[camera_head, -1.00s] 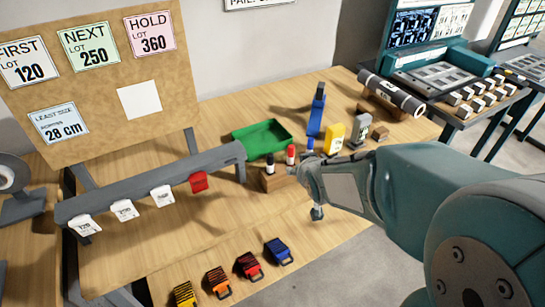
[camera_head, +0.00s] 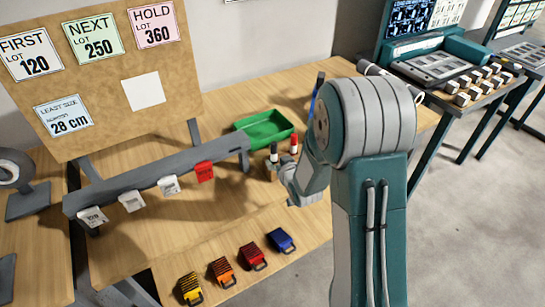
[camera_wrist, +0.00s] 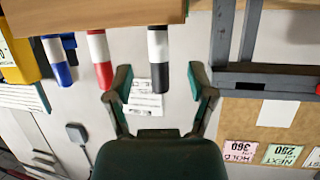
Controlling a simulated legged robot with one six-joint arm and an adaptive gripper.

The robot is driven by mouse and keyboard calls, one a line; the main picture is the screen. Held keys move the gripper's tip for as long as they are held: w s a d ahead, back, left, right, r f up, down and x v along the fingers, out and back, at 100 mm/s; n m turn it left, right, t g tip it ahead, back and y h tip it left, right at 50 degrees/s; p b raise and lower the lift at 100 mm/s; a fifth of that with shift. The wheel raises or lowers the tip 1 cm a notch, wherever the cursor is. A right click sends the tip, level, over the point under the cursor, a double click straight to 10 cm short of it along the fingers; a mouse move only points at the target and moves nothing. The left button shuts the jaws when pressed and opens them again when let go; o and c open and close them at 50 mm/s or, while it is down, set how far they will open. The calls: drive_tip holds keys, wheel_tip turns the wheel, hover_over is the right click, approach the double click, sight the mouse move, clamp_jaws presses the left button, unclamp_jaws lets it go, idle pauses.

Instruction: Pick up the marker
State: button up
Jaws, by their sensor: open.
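Three markers stand in a wooden block (camera_wrist: 100,14), which is at the top of the upside-down wrist view. They are a black-and-white marker (camera_wrist: 158,52), a red-and-white marker (camera_wrist: 99,55) and a blue-and-white marker (camera_wrist: 56,60). In the head view the black marker (camera_head: 273,153) and red marker (camera_head: 294,145) show; the blue one is hidden behind my arm. My gripper (camera_wrist: 160,82) is open and empty. In the wrist view the black marker's end appears between its fingertips; contact cannot be told. The head view shows my gripper (camera_head: 290,176) close to the block, partly hidden.
A green tray (camera_head: 264,130) lies behind the markers. A grey rail (camera_head: 150,178) with hanging tags runs to the left. Several coloured clip-like items (camera_head: 236,268) lie along the table's front. A yellow object (camera_wrist: 18,52) stands beyond the blue marker.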

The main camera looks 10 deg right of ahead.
sight(275, 157)
drive_tip(key=x, duration=0.5)
drive_tip(key=shift+w, duration=0.15)
clamp_jaws()
